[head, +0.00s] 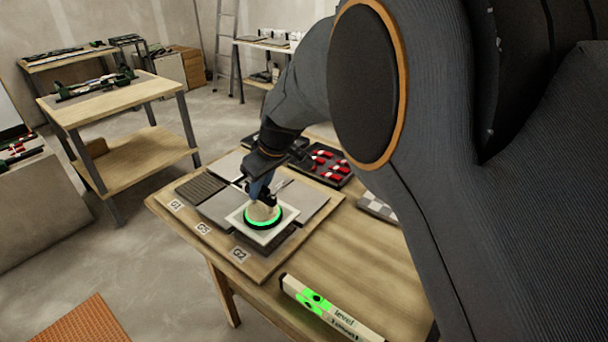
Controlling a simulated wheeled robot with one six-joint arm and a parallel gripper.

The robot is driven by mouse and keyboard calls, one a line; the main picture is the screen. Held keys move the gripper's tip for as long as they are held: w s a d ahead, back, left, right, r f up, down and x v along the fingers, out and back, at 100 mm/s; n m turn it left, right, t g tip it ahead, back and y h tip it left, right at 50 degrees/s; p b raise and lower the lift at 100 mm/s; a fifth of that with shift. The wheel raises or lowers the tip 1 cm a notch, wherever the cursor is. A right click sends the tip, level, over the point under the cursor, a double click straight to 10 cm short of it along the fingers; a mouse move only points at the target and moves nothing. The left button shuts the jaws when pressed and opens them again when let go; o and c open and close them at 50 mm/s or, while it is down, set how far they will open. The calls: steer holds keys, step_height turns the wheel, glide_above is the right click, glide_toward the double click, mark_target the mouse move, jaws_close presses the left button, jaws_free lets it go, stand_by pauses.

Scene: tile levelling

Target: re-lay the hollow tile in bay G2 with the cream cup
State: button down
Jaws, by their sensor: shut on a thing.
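My gripper (264,196) is shut on the cream cup (262,212), whose base has a glowing green ring. The cup sits on a pale square tile (284,215). The tile seems to be above the board, overlapping the neighbouring grey tiles; the exact gap cannot be told.
The wooden board (222,250) holds grey tiles (218,208) and a dark ridged patch (201,187). A level (330,308) with green lights lies at the table's front.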

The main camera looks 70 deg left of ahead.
mark_target(266, 190)
steer(key=shift+f+b, duration=0.35)
steer(key=shift+f, duration=0.05)
steer(key=shift+f+b, duration=1.45)
steer(key=shift+f, duration=0.6)
stand_by(1.0)
steer(key=c, duration=1.6)
jaws_free()
steer(key=shift+o, duration=0.2)
steer(key=shift+f, duration=0.1)
steer(key=shift+b+v, duration=1.15)
steer(key=shift+v, duration=2.8)
